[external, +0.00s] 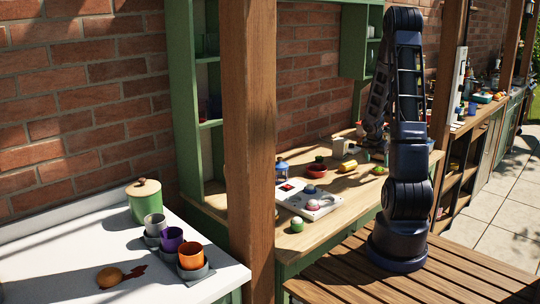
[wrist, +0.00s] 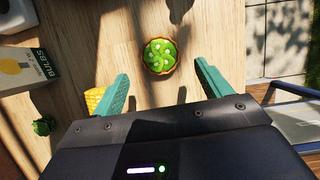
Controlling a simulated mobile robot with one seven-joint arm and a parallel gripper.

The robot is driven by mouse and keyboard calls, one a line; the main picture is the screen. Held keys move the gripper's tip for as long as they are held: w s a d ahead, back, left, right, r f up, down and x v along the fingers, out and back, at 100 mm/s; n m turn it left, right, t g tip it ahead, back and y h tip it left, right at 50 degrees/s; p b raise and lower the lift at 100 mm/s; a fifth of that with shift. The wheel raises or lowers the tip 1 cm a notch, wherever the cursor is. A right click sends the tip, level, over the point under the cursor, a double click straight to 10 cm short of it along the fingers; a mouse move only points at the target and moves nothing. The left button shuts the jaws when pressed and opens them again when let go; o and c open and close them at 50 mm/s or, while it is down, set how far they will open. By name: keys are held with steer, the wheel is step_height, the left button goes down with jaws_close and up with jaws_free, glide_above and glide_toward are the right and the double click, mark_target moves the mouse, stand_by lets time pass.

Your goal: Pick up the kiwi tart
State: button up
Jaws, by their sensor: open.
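The kiwi tart (wrist: 158,56) is a small round tart with a brown crust and green slices on top. It lies on the wooden counter (wrist: 98,20). In the external view it seems to be the small green and yellow thing (external: 380,170) near the counter's right end. In the wrist view my gripper (wrist: 160,78) is open, with its teal fingers spread wide on either side of the tart's line. The tart sits around the fingertips' level in the picture, between them and touching neither. Nothing is held.
A yellow corn-like thing (wrist: 94,101) lies beside the left finger. A bulbs box (wrist: 28,68) and a small green plant (wrist: 43,126) are at left. A red bowl (external: 314,170) and a white panel with knobs (external: 306,199) stand farther along the counter. Counter around the tart is clear.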

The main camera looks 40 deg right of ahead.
mark_target(378, 168)
steer(key=shift+x, duration=2.6)
steer(key=shift+d, duration=0.1)
steer(key=c, duration=1)
steer(key=shift+c, duration=0.3)
